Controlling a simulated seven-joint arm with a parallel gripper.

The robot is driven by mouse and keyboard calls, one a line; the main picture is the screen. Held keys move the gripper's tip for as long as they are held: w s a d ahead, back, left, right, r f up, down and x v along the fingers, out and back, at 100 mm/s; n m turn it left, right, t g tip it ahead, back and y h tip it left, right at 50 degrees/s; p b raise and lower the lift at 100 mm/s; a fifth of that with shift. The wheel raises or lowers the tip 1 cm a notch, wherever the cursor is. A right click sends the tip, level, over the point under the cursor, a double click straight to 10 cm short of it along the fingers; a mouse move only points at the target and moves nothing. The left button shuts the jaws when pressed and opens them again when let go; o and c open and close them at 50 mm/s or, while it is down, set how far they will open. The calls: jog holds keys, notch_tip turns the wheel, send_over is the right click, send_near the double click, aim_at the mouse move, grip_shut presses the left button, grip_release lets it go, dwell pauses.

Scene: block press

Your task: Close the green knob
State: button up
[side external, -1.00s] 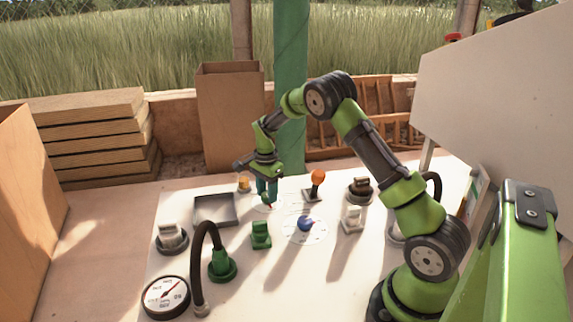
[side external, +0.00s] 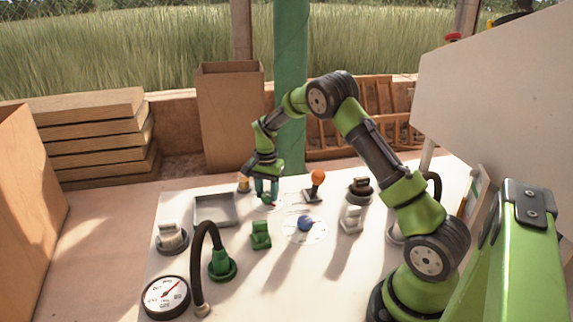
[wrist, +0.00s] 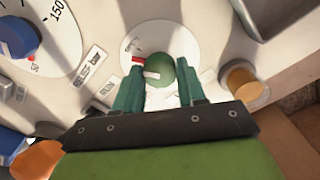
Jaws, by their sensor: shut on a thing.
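The green knob (wrist: 160,71) is round, with a white pointer mark and a red mark near it, on a pale round dial (wrist: 150,38). In the wrist view it sits between the two teal fingers of my gripper (wrist: 158,84), which are shut on it. In the side view my gripper (side external: 266,192) is low over the panel at that dial, and the knob is mostly hidden by the fingers.
A blue knob (side external: 305,223) on a larger dial and an orange-topped lever (side external: 317,178) stand to the right. A grey tray (side external: 214,211), green switch (side external: 261,236), hose (side external: 198,262) and gauge (side external: 166,297) lie left and nearer. A yellowish cylinder (wrist: 243,83) stands close beside my gripper.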

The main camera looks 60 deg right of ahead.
aim_at(267, 194)
jog(key=n, duration=0.5)
jog(key=shift+n, duration=0.3)
jog(key=n, duration=0.5)
jog(key=shift+r+n, duration=0.1)
jog(key=shift+n, duration=0.2)
jog(key=o, duration=1.1)
jog(key=shift+c, duration=0.2)
notch_tip(267, 194, up, 17)
